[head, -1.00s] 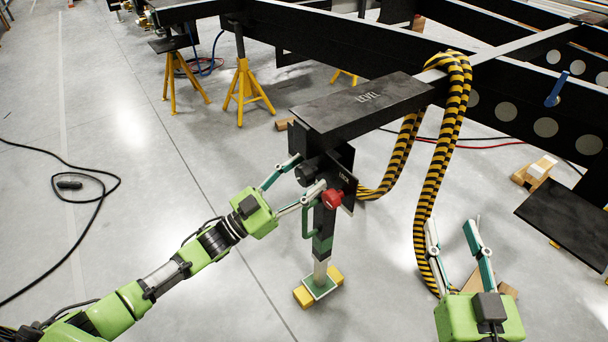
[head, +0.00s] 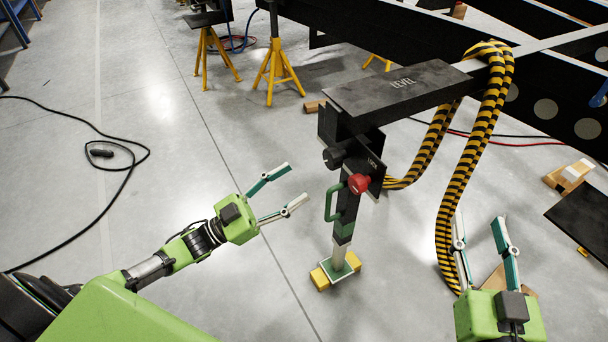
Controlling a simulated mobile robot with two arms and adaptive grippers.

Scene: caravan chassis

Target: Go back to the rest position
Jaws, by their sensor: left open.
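My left gripper (head: 289,190) is open and empty, its fingers pointing right, apart from the jack leg. The jack leg (head: 345,222) stands upright on a yellow block (head: 321,279), with a green handle (head: 331,203), a red knob (head: 358,183) and a black knob (head: 334,158) near its top. My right gripper (head: 480,234) is at the lower right, fingers pointing up and spread apart, with nothing between them. It is in front of the lower part of the striped hose.
A black chassis plate marked LEVEL (head: 400,88) sits above the leg. A yellow-black striped hose (head: 468,165) hangs from the beam. Yellow stands (head: 277,75) are behind. A black cable (head: 120,140) lies on the floor at left.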

